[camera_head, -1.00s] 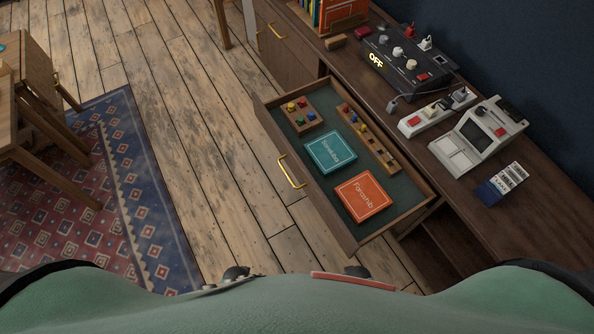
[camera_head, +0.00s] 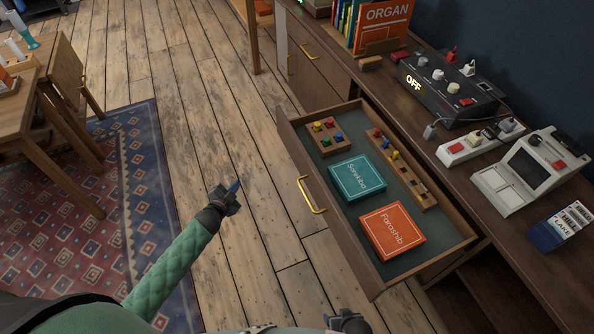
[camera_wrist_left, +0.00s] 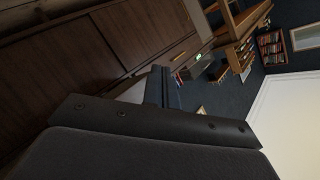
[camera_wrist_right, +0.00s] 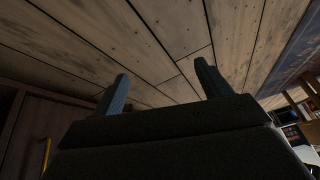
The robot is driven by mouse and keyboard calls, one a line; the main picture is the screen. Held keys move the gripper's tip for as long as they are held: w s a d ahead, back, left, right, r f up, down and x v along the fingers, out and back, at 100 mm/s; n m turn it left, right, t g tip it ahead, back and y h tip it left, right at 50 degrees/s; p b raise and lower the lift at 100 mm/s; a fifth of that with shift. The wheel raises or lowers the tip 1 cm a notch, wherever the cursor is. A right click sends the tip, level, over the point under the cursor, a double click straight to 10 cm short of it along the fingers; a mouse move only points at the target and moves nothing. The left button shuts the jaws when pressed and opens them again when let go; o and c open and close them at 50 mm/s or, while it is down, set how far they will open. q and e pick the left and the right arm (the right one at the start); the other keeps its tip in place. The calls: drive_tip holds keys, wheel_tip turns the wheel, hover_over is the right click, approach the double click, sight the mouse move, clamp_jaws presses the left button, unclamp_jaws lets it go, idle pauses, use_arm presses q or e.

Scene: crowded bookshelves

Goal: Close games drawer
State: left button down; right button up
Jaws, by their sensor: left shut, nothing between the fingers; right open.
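The games drawer (camera_head: 288,139) is pulled out from the dark wooden cabinet in the head view. It has a gold handle (camera_head: 311,195) on its front. Inside lie a teal box (camera_head: 357,178), an orange box (camera_head: 392,231) and two wooden trays with coloured pegs. My left gripper (camera_head: 234,188) is shut and empty, over the floor to the left of the drawer front, apart from the handle. My right gripper (camera_wrist_right: 160,88) is open and empty with floorboards beyond it; in the head view only part of it shows at the bottom edge.
The cabinet top (camera_head: 481,206) carries a black box reading OFF (camera_head: 448,90), a white device (camera_head: 519,171), and books (camera_head: 380,25). A table (camera_head: 55,105) and a patterned rug (camera_head: 75,210) are at left. The floor before the drawer is clear.

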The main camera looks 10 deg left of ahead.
use_arm(q)
drive_tip(key=w+d+r+m+t+h+b, duration=0.1)
drive_tip(key=w+d+r+m+h+b, duration=0.1)
drive_tip(key=w+r+m+h+b, duration=0.5)
drive_tip(key=m+g+h+b, duration=0.5)
drive_tip(key=m+g+b, duration=0.1)
drive_tip(key=m, duration=0.6)
approach(292, 137)
drive_tip(key=x, duration=0.3)
drive_tip(key=p+x, duration=0.1)
drive_tip(key=x, duration=0.3)
drive_tip(key=shift+s+r, duration=0.15)
drive_tip(key=shift+r, duration=0.05)
use_arm(e)
drive_tip(key=w+a+f+t+y, duration=0.1)
drive_tip(key=w+a+f+t, duration=0.1)
drive_tip(key=a, duration=0.4)
drive_tip(key=shift+a+t+y, duration=0.2)
drive_tip(key=shift+t+y, duration=0.2)
drive_tip(key=shift+w, duration=0.1)
use_arm(q)
drive_tip(key=shift+d, duration=0.1)
